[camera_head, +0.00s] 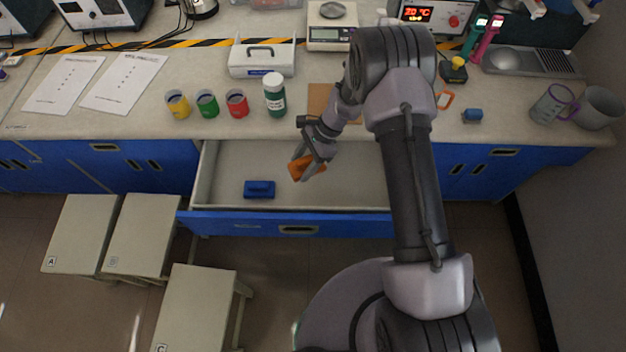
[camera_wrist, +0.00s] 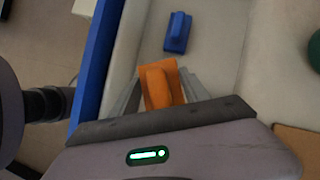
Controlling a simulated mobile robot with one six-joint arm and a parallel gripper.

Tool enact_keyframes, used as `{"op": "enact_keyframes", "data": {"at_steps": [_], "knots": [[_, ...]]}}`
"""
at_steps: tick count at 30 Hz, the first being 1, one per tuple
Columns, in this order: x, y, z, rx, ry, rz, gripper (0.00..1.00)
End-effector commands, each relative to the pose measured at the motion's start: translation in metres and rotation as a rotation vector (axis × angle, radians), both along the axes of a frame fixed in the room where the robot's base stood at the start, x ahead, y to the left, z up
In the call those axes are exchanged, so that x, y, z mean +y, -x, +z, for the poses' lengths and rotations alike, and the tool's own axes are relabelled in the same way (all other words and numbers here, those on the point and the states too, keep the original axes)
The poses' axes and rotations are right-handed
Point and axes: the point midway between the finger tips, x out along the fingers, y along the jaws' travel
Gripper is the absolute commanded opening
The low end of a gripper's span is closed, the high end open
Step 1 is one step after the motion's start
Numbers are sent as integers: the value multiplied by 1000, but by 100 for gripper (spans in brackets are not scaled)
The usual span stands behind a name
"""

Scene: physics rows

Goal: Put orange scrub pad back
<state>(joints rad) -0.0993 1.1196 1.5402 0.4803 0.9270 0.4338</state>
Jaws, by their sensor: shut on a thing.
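The orange scrub pad (camera_head: 299,169) is held between the fingers of my gripper (camera_head: 307,166), over the open drawer (camera_head: 345,192). In the wrist view the orange scrub pad (camera_wrist: 160,84) sits between the two grey fingers of my gripper (camera_wrist: 162,95), gripped by its raised handle part. A blue scrub pad (camera_head: 259,189) lies on the drawer floor to the left of my gripper; it also shows in the wrist view (camera_wrist: 177,33). I cannot tell whether the orange pad touches the drawer floor. My arm hides the drawer's right end.
The drawer's blue front (camera_head: 250,224) is pulled out below the counter (camera_head: 330,75). On the counter edge stand yellow, green and red cups (camera_head: 207,104) and a green bottle (camera_head: 274,95). A brown board (camera_head: 322,101) lies behind my gripper. The drawer floor around the blue pad is clear.

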Motion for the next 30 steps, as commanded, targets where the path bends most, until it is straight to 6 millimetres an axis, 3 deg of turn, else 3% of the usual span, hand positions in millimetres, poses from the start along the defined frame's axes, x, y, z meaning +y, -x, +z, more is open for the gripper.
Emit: {"op": "enact_keyframes", "data": {"at_steps": [3, 9, 11, 16, 25, 30], "knots": [[-2, 0, -10, 6, 3, -205, 21], [-8, 0, -31, 1, 3, -401, 21], [-9, 0, -39, 0, 3, -425, 21], [-9, 1, -85, 0, 3, -433, 21], [-9, 1, -134, -1, 2, -431, 21], [-9, 0, -135, -4, 1, -431, 21]]}}
